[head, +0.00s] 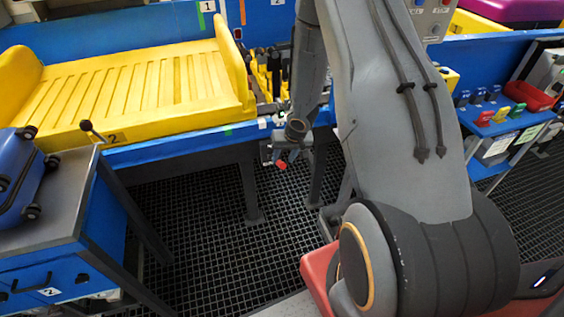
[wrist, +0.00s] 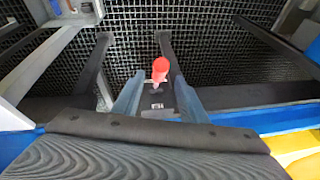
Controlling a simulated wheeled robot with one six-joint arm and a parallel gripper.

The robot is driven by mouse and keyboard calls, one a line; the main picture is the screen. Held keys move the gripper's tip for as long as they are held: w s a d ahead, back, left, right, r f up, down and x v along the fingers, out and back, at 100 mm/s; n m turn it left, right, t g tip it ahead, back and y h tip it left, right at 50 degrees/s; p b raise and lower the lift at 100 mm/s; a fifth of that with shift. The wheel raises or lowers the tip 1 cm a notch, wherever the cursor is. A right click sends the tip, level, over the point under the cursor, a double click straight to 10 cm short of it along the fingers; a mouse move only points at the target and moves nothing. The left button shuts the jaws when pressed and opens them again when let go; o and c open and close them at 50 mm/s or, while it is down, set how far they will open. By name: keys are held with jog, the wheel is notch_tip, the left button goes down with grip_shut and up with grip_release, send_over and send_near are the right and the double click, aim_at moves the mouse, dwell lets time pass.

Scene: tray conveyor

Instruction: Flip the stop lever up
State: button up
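The stop lever has a red knob (wrist: 160,68) on a short pale stem, above a dark base plate with a small white label (wrist: 157,106) in the wrist view. In the head view the red knob (head: 281,165) hangs below the blue conveyor edge. My gripper (head: 278,152) is at the lever there, pointing down. In the wrist view my gripper (wrist: 158,80) is open, with one finger on each side of the lever's stem. The knob shows between and just past the fingertips. I cannot tell whether either finger touches it.
A yellow tray (head: 60,128) marked 2 lies on the blue conveyor at the left. A black-knobbed lever (head: 88,127) stands by a side table (head: 60,215) holding a blue suitcase (head: 18,180). Dark conveyor legs (head: 250,190) stand on the grid floor.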

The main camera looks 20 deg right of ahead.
jog(key=shift+v, duration=1.15)
